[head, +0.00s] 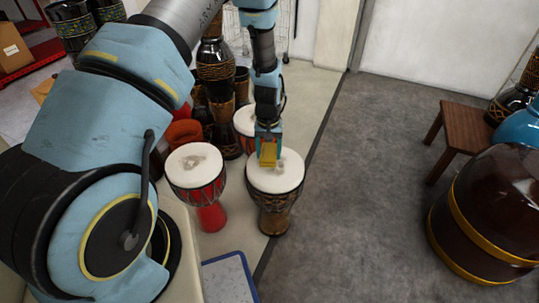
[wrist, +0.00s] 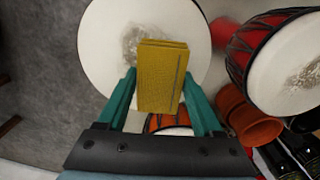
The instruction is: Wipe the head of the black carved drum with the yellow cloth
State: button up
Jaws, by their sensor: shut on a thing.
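My gripper (head: 268,137) is shut on the yellow cloth (head: 268,153), a folded block. In the wrist view the cloth (wrist: 160,75) sits between the two green fingers of my gripper (wrist: 159,80). The black carved drum (head: 272,212) stands upright below it, with a pale round head (head: 290,177). The cloth is over the far left part of this head; I cannot tell whether it touches. In the wrist view a grey smudge marks the head (wrist: 105,50), partly hidden behind the cloth.
A red drum (head: 210,190) with a smudged head stands close to the left. An orange drum (head: 243,120) and dark drums (head: 215,62) stand behind. A blue-edged board (head: 228,280) lies in front. A large brown drum (head: 490,215) and wooden stool (head: 462,125) stand right, across clear grey floor.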

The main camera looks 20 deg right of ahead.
aim_at(268, 152)
jog(key=shift+r+p, duration=1.75)
jog(key=shift+r, duration=0.95)
jog(key=shift+a, duration=0.15)
